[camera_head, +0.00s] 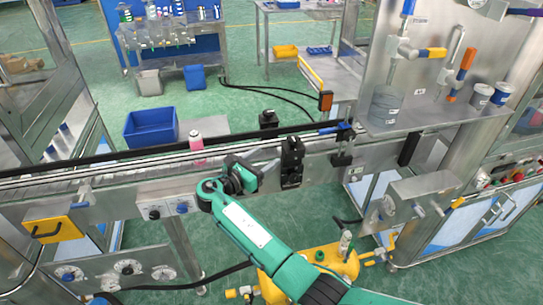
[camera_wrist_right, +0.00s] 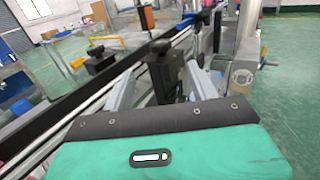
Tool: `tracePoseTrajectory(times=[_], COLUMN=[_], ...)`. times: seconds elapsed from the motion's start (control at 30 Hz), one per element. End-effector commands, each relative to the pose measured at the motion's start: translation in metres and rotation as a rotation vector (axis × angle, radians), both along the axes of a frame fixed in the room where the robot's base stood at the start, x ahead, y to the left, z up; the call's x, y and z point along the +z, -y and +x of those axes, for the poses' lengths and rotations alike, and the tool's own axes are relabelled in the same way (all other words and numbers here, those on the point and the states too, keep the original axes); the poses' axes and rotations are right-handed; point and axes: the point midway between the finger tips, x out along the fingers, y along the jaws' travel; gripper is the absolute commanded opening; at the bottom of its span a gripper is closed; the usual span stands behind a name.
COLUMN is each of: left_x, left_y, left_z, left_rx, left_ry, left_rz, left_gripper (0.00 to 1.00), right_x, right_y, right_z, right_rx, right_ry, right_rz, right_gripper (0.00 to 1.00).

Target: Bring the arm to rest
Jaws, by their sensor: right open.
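My right arm comes in from the lower right of the head view, teal and white, and bends at the conveyor's front edge. My right gripper (camera_head: 268,167) is in front of the conveyor rail, its fingers pointing right toward a black bracket (camera_head: 291,162). In the right wrist view the two grey fingers of the gripper (camera_wrist_right: 160,76) are apart. A black upright part shows in the gap between them, and I cannot tell how near it is. No held object shows in the gripper. A pink and white can (camera_head: 196,141) stands upright on the conveyor (camera_head: 110,172), left of the gripper. My left gripper is not in view.
A steel machine panel (camera_head: 440,70) with handles and cups stands at the right. A yellow pump unit (camera_head: 325,263) sits on the floor below the arm. A blue bin (camera_head: 151,128) is behind the conveyor. Green floor (camera_head: 250,90) is open beyond it.

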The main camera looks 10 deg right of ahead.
Motion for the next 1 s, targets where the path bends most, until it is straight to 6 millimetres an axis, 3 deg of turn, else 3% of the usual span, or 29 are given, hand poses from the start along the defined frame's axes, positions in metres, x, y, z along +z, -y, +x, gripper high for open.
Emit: tracePoseTrajectory(times=[0.47,0.57,0.67,0.73,0.87,1.0], left_x=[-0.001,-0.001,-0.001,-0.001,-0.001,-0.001], left_y=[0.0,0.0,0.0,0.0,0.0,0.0], left_z=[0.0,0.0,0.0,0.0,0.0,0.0], left_rx=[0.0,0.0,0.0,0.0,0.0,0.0], left_ry=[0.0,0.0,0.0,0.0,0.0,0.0], left_rz=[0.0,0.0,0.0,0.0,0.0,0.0], left_gripper=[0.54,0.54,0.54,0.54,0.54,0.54], right_x=[0.0,-0.009,-0.042,-0.082,-0.178,-0.278], right_y=[-0.002,-0.001,0.005,0.011,0.025,0.038], right_z=[-0.002,-0.002,-0.002,-0.004,-0.022,-0.06], right_rx=[0.0,0.006,0.032,0.06,0.098,0.087], right_ry=[-0.001,-0.008,-0.032,-0.057,-0.108,-0.144], right_rz=[-0.001,0.01,0.062,0.129,0.318,0.555], right_gripper=[0.59,0.59,0.59,0.59,0.59,0.59])
